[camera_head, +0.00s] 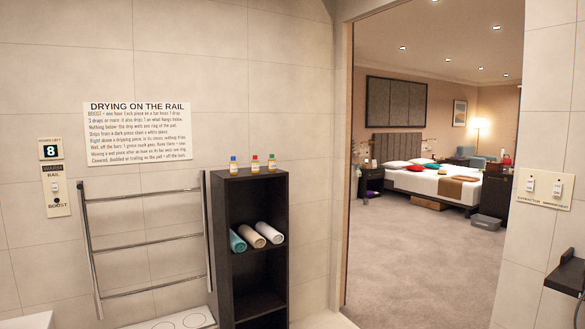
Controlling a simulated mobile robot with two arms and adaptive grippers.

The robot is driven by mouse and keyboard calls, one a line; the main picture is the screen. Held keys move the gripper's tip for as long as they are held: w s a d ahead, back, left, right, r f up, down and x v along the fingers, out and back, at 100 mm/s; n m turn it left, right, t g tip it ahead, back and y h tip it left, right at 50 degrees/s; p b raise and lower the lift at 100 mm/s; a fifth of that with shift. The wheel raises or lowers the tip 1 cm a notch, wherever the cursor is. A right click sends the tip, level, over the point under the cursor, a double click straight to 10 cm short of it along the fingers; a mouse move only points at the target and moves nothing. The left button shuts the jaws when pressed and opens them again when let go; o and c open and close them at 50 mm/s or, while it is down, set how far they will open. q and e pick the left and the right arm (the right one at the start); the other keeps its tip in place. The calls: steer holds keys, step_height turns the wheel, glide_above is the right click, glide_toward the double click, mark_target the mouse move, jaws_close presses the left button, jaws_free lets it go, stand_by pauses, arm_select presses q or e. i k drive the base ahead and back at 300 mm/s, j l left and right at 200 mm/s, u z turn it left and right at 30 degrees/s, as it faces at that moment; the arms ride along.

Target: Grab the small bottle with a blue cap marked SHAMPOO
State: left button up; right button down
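Three small bottles stand upright in a row on top of a dark open shelf unit (248,220) left of the doorway. The left one is the blue-capped bottle (233,166). To its right are a red-capped bottle (255,165) and a green-capped bottle (271,164). The bottles have pale yellow bodies, and their label text is too small to read, so I cannot confirm which is marked SHAMPOO. Neither of my grippers is in view.
A metal towel rail (148,245) is on the wall left of the shelf. Rolled towels (270,232) lie in the shelf. A wide doorway opens onto a carpeted bedroom (410,250). A dark ledge (567,276) juts out at the right edge.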

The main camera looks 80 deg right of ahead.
mark_target(233, 163)
steer(key=l+z, duration=0.1)
steer(key=z, duration=2.3)
steer(key=i+z, duration=0.15)
steer(key=i, duration=0.3)
steer(key=i+j+z, duration=0.15)
steer(key=i, duration=0.3)
steer(key=i+j+z, duration=0.15)
steer(key=i, duration=0.3)
steer(key=i+j+z, duration=0.15)
steer(key=i, duration=0.3)
